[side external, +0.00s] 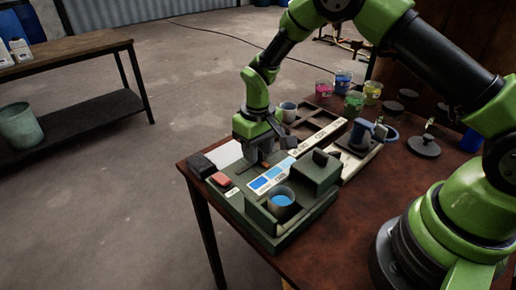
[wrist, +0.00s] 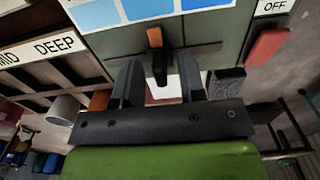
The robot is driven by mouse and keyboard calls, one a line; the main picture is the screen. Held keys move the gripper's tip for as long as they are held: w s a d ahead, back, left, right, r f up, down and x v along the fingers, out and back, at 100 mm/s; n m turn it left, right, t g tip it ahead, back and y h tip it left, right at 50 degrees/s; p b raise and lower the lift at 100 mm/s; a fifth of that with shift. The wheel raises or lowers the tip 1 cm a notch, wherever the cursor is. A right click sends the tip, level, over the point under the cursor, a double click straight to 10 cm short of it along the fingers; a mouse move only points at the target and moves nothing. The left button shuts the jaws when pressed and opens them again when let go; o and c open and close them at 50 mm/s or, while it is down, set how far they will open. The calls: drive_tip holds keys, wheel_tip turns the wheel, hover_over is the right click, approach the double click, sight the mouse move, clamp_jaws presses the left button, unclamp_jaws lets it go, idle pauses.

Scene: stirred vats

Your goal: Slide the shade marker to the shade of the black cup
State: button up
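The shade marker, a dark peg with an orange tip (wrist: 155,38), stands on the dark green vat station beside the blue shade strip (side external: 268,178). My gripper (side external: 264,155) is low over the station; in the wrist view the gripper (wrist: 159,70) is open, with one finger on each side of the marker and small gaps visible. The strip's pale to mid-blue patches show at the top of the wrist view (wrist: 150,8). A grey cup of blue liquid (side external: 282,202) stands at the station's front. A dark bluish cup (side external: 360,132) stands further right; I cannot tell which cup is the black one.
A red switch (side external: 222,179) and a black block (side external: 202,165) sit at the station's left. A pale cup (side external: 288,110) stands behind my gripper. Pink (side external: 323,89) and other paint jars stand at the back.

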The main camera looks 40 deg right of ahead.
wheel_tip(320, 180, up, 10)
drive_tip(key=shift+f, duration=0.1)
idle(0.4)
wheel_tip(320, 180, up, 6)
drive_tip(key=t, duration=0.1)
hover_over(267, 163)
drive_tip(key=s+r+m+t+y, duration=0.2)
drive_tip(key=s+r+m+t, duration=0.15)
drive_tip(key=s+r, duration=0.75)
drive_tip(key=s+t, duration=0.2)
drive_tip(key=s, duration=0.7)
drive_tip(key=shift+s+d+f+t, duration=0.15)
drive_tip(key=shift+d+f+t, duration=0.2)
